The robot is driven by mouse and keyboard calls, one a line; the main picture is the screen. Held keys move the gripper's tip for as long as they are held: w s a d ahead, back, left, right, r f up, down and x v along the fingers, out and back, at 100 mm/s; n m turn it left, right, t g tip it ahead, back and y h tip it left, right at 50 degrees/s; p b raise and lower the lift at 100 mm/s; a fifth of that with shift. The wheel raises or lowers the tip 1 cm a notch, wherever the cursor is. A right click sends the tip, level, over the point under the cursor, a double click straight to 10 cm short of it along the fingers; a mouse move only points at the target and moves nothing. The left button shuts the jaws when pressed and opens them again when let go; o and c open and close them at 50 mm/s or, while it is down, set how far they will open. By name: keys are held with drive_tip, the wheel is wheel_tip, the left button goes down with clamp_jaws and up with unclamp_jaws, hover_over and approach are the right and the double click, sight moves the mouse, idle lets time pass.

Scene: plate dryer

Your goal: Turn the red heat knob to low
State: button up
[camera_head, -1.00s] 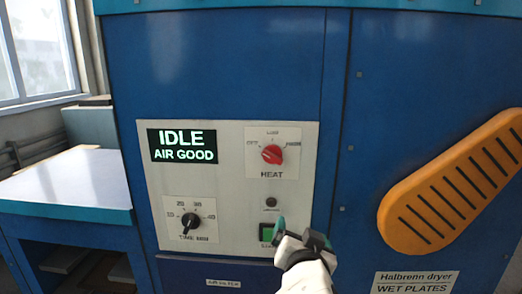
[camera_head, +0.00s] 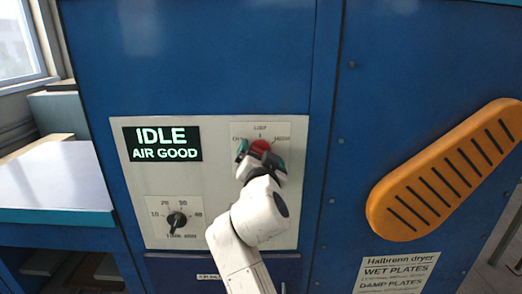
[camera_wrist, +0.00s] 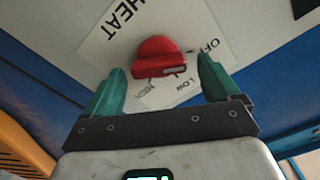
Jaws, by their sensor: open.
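The red heat knob (camera_head: 260,146) is on a white HEAT plate on the blue dryer's panel. In the wrist view, the knob (camera_wrist: 158,58) shows close up, with the printed OFF, LOW and HIGH labels around it. Its pointer seems to face the OFF side, but I cannot tell exactly. My gripper (camera_head: 261,153) is at the knob and hides the plate's lower part in the head view. In the wrist view, the green fingers of my gripper (camera_wrist: 160,64) are open, one on each side of the knob, with a visible gap on both sides.
A display (camera_head: 162,143) reads IDLE, AIR GOOD. A black time knob (camera_head: 177,220) sits below it. My arm covers the panel's lower right, where the green button was. An orange slotted guard (camera_head: 445,170) sticks out at the right. A table (camera_head: 55,185) stands at the left.

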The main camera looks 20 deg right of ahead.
drive_tip(key=shift+w+d, duration=0.2)
drive_tip(key=shift+w, duration=0.35)
drive_tip(key=shift+c, duration=0.4)
drive_tip(key=c, duration=0.9)
drive_tip(key=shift+f, duration=0.1)
